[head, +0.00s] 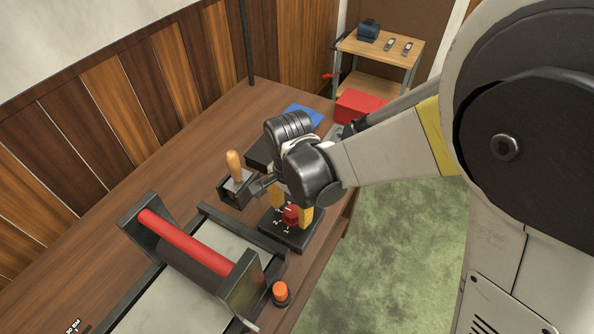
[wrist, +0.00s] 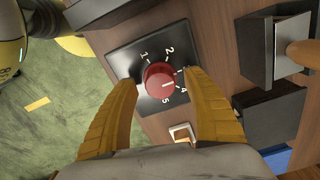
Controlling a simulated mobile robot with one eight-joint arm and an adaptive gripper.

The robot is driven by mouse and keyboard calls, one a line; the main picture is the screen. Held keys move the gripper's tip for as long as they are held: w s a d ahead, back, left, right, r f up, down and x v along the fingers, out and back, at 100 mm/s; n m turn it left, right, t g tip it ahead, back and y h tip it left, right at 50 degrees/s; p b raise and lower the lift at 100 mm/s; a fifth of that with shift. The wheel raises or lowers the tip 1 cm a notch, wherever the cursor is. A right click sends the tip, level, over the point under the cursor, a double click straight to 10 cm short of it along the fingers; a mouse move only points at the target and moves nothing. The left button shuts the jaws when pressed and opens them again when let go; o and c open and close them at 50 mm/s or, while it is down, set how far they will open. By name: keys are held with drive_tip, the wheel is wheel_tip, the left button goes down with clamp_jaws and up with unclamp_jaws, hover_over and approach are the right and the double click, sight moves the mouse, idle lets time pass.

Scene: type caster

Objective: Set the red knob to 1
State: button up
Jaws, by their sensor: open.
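The red knob (head: 291,215) sits on a black dial plate (wrist: 133,56) on the wooden table. My gripper (wrist: 161,77) is open, with one yellow finger on each side of the knob. I cannot tell whether either finger touches it.
A machine with a red roller (head: 185,240) and an orange button (head: 280,291) stand near the dial. A wooden-handled lever (head: 234,164) stands behind it. A pale switch (wrist: 182,133) is close to the plate. A red box (head: 357,107) and a cart (head: 384,48) are farther back.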

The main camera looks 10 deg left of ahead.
drive_tip(key=shift+f, duration=0.35)
drive_tip(key=c, duration=1.2)
